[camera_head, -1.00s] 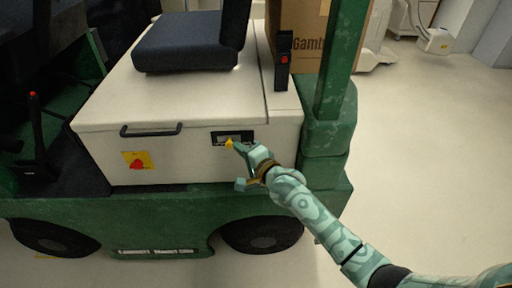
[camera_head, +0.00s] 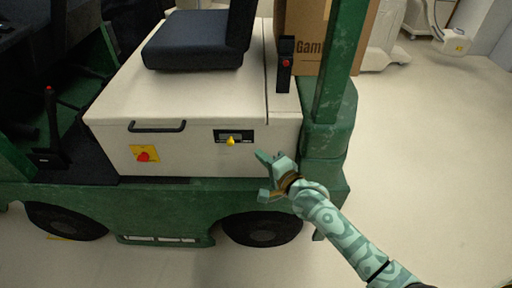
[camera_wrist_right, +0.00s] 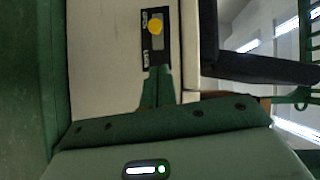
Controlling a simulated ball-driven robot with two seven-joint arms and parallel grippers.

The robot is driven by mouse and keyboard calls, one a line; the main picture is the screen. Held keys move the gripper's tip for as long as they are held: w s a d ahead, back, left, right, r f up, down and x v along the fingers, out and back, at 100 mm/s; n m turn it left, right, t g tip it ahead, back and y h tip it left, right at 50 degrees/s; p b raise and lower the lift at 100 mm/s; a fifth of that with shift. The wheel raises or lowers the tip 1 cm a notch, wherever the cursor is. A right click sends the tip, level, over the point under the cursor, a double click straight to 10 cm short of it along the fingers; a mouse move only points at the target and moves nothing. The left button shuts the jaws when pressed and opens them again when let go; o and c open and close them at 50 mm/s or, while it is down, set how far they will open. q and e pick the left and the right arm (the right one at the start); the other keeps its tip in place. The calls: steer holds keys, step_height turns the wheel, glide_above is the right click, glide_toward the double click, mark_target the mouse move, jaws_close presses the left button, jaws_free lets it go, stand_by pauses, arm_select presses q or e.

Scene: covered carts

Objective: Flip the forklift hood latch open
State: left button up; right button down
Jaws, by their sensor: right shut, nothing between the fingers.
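The forklift hood (camera_head: 190,95) is a cream-coloured cover on the green forklift, and it is down. Its latch is a small yellow knob (camera_head: 231,141) on a black plate (camera_head: 246,135) on the front face. The yellow knob also shows near the top of the right wrist view (camera_wrist_right: 156,27). My right gripper (camera_head: 262,156) is shut and empty, to the right of and below the latch, apart from it. Its closed green fingers (camera_wrist_right: 157,87) point towards the plate in the right wrist view. My left gripper is not in view.
A black handle (camera_head: 157,127) and a red knob on a yellow plate (camera_head: 144,154) are left of the latch. A dark seat (camera_head: 197,50) sits on the hood. A green post (camera_head: 338,60) and a cardboard box (camera_head: 305,62) stand right.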

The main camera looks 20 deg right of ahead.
steer(key=p+v, duration=0.1)
steer(key=v, duration=0.4)
steer(key=shift+d, duration=0.15)
steer(key=shift+w, duration=0.1)
steer(key=s+d+f+n+g+h, duration=0.1)
steer(key=s+d+f+n+g, duration=0.1)
steer(key=f+n, duration=0.35)
steer(key=s+d+f+n+g+h, duration=0.1)
steer(key=d+f+n, duration=0.1)
steer(key=f, duration=0.6)
steer(key=s+d+f+n+g+h, duration=0.1)
steer(key=s+d+f+n+g, duration=0.15)
steer(key=s+f, duration=0.6)
steer(key=s+d+f+n+g+h, duration=0.1)
steer(key=s+d+f+n+g, duration=0.15)
steer(key=s+f, duration=0.55)
steer(key=s+a+f+n+g, duration=0.1)
steer(key=s+f, duration=0.4)
steer(key=s, duration=1.1)
steer(key=s+a+f+n+g+h, duration=0.1)
steer(key=s+f+n+g, duration=0.2)
steer(key=s, duration=1.3)
step_height(320, 180, down, 3)
steer(key=g, duration=0.3)
steer(key=shift+s+g, duration=0.3)
steer(key=shift+s, duration=0.05)
